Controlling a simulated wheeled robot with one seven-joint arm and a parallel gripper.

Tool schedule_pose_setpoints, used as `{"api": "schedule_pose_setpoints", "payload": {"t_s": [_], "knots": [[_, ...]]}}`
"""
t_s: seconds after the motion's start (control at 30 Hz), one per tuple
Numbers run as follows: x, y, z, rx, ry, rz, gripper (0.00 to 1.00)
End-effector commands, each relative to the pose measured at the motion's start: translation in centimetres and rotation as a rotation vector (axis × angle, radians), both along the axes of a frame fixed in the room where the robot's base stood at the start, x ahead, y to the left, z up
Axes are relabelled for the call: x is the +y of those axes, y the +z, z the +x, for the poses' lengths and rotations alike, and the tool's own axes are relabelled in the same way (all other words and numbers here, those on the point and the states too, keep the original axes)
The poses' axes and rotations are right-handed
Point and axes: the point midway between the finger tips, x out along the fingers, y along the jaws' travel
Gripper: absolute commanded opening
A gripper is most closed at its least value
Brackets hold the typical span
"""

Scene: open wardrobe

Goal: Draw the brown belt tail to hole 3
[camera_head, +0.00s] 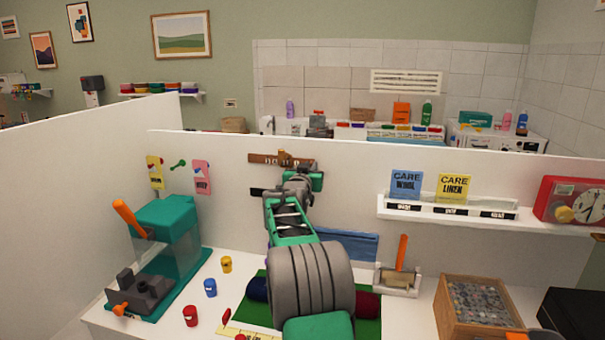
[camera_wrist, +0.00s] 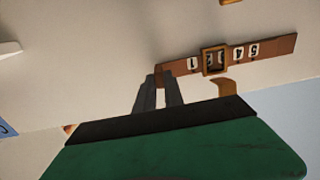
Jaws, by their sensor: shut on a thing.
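The brown belt (camera_head: 262,158) is stretched along the white partition in the head view. In the wrist view the belt (camera_wrist: 275,48) runs across the upper right, with white number plates that appear upside down. A squarish brass-coloured buckle (camera_wrist: 214,60) surrounds its middle. A 1 is legible between the buckle and my gripper; 4 and 5 lie on the other side. The mark inside the buckle is unclear. My gripper (camera_wrist: 158,78) is shut on the belt tail at its left end in the wrist view. In the head view my arm hides the fingertips.
The white partition (camera_head: 340,170) stands close behind the belt. A curved tan piece (camera_wrist: 228,87) projects below the buckle. A shelf (camera_head: 450,213) with care cards is at right. A teal machine (camera_head: 165,225), small jars and a coin-filled wooden box (camera_head: 475,305) occupy the table.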

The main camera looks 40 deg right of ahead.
Motion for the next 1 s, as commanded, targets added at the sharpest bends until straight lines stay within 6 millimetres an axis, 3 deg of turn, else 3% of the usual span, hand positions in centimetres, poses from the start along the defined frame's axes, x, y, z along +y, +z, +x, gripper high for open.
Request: {"api": "schedule_pose_setpoints", "payload": {"t_s": [0.1,0.33,0.37,0.6,0.87,1.0], "knots": [[-0.8,-0.1,-1.1,-0.002,-0.003,-0.002,0.00],[-0.7,0.1,-1.0,0.000,-0.001,-0.002,0.00],[-0.7,0.1,-1.0,0.000,-0.001,-0.002,0.15],[-0.7,0.0,-1.0,0.000,-0.001,-0.002,0.35],[-0.6,0.0,-1.1,0.000,0.000,-0.002,0.35],[0.7,-0.1,-2.0,-0.002,0.001,-0.002,0.35]]}}
